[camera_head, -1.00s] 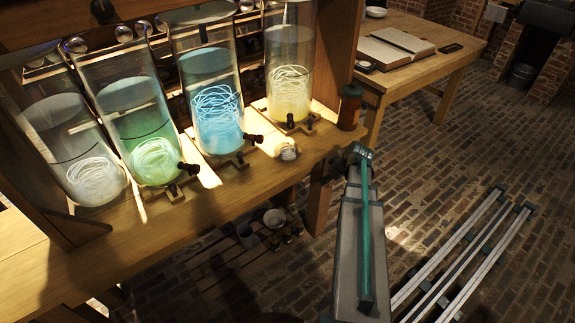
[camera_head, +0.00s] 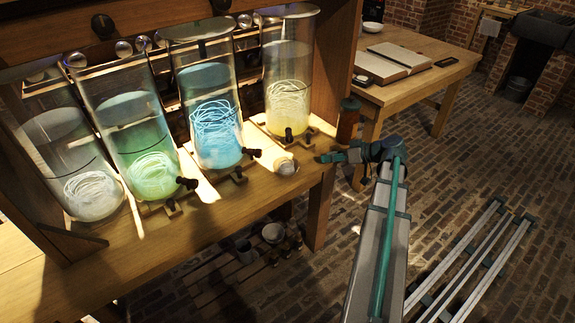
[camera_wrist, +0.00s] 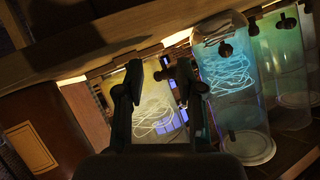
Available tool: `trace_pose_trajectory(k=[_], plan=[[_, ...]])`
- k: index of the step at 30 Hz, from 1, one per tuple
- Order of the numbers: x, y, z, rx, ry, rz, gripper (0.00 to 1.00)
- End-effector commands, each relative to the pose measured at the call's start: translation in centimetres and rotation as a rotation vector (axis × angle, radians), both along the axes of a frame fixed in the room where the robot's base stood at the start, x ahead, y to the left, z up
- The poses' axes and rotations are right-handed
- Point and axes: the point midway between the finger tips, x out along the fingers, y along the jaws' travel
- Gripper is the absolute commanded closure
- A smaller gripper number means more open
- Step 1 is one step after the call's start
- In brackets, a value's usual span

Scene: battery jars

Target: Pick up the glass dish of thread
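A small round whitish object (camera_head: 285,166), which looks like the glass dish of thread, sits on the wooden bench at the foot of the jars, right of the blue jar. It is too small to make out thread in it, and I cannot pick it out in the wrist view. My gripper (camera_head: 326,157) is just right of it at the bench's right end, apart from it. In the wrist view my gripper (camera_wrist: 160,78) has its two fingers spread with nothing held. The jar with pale yellow thread (camera_wrist: 154,112) shows between and beyond them.
Tall glass jars with taps stand along the bench: grey (camera_head: 72,165), green (camera_head: 140,145), blue (camera_head: 213,125) and yellow (camera_head: 288,85). A brown jar (camera_head: 348,120) stands beside the wooden post. A side table (camera_head: 425,83) holds a book and a bowl.

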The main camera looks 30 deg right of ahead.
Motion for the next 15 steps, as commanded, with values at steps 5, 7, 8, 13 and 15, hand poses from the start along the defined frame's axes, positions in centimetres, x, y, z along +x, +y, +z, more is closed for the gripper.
trace_pose_trajectory(k=[5,7,8,13,15], plan=[[0.0,3.5,1.7,0.166,-0.011,0.063,0.63],[0.2,4.2,1.6,0.189,-0.009,0.073,0.63],[0.3,4.4,1.5,0.193,-0.009,0.076,0.63],[1.7,5.7,0.8,0.192,-0.008,0.076,0.63],[2.4,6.4,0.4,0.192,-0.008,0.075,0.63]])
